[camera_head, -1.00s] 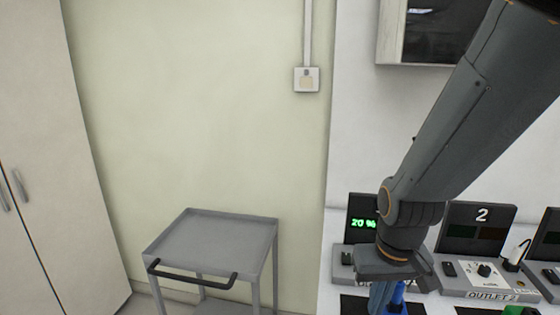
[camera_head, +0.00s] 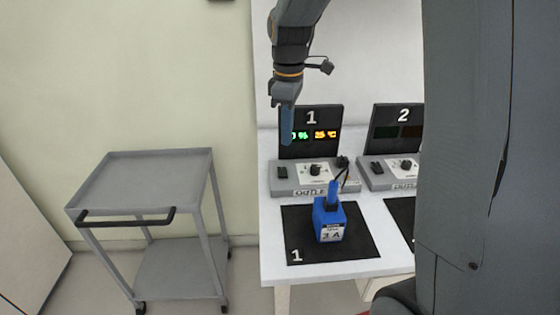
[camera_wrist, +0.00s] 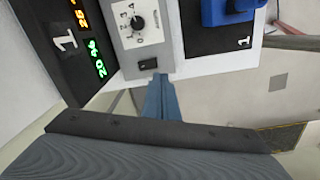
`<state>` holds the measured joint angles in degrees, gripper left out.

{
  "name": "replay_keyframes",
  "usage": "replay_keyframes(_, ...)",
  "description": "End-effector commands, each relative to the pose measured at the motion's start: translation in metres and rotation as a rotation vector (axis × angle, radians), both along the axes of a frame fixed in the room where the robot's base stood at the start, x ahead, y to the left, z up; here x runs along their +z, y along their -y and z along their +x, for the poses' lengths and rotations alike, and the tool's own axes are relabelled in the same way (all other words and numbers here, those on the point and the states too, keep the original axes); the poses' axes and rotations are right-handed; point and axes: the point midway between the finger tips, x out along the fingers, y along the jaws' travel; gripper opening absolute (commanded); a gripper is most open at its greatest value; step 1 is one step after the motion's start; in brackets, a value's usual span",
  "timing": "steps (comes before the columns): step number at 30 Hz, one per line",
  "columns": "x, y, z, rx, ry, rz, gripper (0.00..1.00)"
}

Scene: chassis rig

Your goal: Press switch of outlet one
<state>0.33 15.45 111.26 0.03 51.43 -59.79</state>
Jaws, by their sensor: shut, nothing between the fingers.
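Outlet one is a grey box (camera_head: 300,190) with a lit display (camera_head: 312,117) marked 1 behind it. Its black rocker switch (camera_head: 283,171) is at the box's left end, beside a white dial panel. In the wrist view the switch (camera_wrist: 148,64) sits just beyond my fingertips, below the dial (camera_wrist: 138,23). My gripper (camera_head: 287,142) is shut and empty, its blue fingers pointing down. It hangs above the switch in the head view and covers part of the display. In the wrist view the fingertips (camera_wrist: 157,82) look close to the switch; contact cannot be told.
A blue device (camera_head: 330,220) stands on a black mat (camera_head: 362,248) in front of outlet one, with a cable to the box. Outlet two (camera_head: 385,175) is to the right. A grey cart (camera_head: 140,185) stands left of the table, with floor between.

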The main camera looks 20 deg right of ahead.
Motion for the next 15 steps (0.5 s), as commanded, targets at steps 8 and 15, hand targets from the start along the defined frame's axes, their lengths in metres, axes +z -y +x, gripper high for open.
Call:
replay_keyframes(8,0.016,0.004,0.043,0.283,-0.025,-0.006,0.00)
replay_keyframes(15,0.020,0.005,0.050,0.337,-0.031,-0.006,0.00)
